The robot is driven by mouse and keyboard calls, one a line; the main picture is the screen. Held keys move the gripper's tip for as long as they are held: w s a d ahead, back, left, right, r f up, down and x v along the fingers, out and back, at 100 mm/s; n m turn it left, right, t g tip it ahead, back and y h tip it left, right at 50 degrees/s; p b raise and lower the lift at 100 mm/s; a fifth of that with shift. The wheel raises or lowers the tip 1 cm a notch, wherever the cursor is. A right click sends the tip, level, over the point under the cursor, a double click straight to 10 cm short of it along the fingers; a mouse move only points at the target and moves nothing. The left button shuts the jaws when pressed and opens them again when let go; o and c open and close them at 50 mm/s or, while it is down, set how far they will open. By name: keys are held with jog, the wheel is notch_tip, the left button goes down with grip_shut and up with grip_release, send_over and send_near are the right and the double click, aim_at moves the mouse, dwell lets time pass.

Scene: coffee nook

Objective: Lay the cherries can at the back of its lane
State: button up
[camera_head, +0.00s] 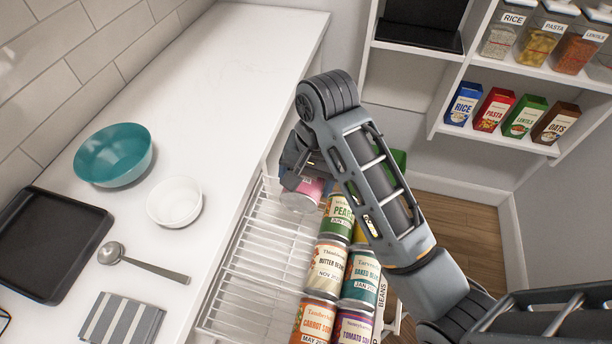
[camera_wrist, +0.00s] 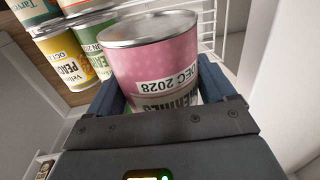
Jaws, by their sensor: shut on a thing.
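The pink cherries can (camera_head: 303,197) is in my gripper (camera_head: 307,181), over the far end of the white wire rack (camera_head: 262,250). In the wrist view the can (camera_wrist: 152,58) sits between the two jaws (camera_wrist: 165,100), with its silver end away from the palm. Its label shows "DEC 2028" and part of "CHERRIES". My gripper is shut on it. My arm hides part of the rack's far right side. I cannot tell whether the can touches the rack.
The rack's left part is bare. The white counter (camera_head: 235,70) borders it on the left. Yellow (camera_wrist: 62,55) and green cans show in the wrist view.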

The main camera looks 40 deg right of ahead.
jog(key=shift+w+a+f, duration=0.1)
jog(key=shift+w+f, duration=0.05)
jog(key=shift+f, duration=0.95)
jog(key=shift+w+a+f, duration=0.1)
jog(key=shift+f, duration=1)
jog(key=shift+w+a+f, duration=0.1)
jog(key=shift+w+f, duration=0.05)
jog(key=shift+f, duration=0.95)
jog(key=shift+w+a+f+b, duration=0.15)
jog(key=shift+f+b, duration=0.25)
jog(key=shift+f, duration=0.75)
jog(key=shift+w+a+f+b, duration=0.1)
jog(key=shift+f+b, duration=0.3)
jog(key=shift+f, duration=0.75)
jog(key=o, duration=1.2)
jog(key=shift+r+p, duration=0.85)
jog(key=shift+r, duration=4.15)
